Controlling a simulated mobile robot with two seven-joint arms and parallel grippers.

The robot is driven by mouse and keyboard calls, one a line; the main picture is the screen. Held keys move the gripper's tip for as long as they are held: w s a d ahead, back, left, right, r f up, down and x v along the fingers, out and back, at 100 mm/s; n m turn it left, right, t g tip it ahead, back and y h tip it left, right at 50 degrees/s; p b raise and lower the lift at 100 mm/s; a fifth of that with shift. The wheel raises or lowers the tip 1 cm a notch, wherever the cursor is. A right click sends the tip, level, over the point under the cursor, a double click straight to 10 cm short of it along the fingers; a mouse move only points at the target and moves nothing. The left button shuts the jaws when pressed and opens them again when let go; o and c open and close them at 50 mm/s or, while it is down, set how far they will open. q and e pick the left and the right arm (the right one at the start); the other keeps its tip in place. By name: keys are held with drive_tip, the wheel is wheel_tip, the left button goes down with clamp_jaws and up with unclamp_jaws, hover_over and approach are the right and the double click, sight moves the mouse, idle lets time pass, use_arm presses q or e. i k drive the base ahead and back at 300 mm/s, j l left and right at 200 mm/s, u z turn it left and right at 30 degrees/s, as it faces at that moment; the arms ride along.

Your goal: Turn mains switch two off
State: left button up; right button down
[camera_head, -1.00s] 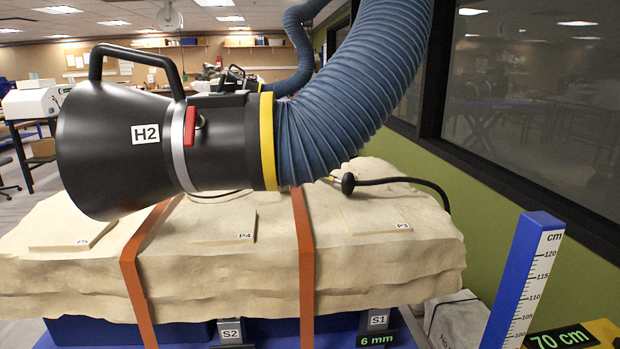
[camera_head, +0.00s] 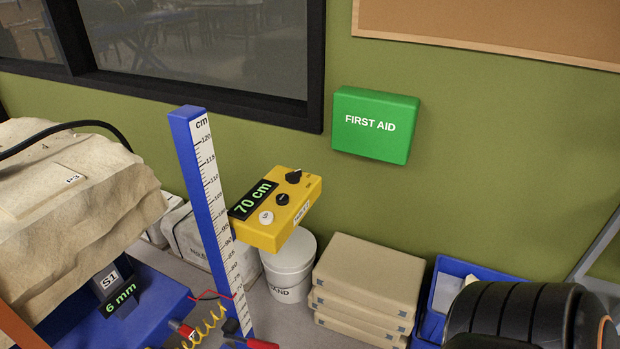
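No switch that I can read as mains switch two shows in the head view. A yellow control box (camera_head: 283,232) beside the upright ruler has a "70 cm" display, two dark knobs and a pale round button. The small label on its side is too small to read surely. Neither of my grippers is in view.
A blue post with a cm scale (camera_head: 200,190) stands left of centre. The fossil block (camera_head: 70,205) is at left. A green first aid box (camera_head: 375,125) hangs on the wall. A white bucket (camera_head: 290,268), stacked beige slabs (camera_head: 365,285) and a blue crate (camera_head: 428,322) stand below.

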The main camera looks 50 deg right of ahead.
sight(293, 177)
drive_tip(key=z, duration=1.25)
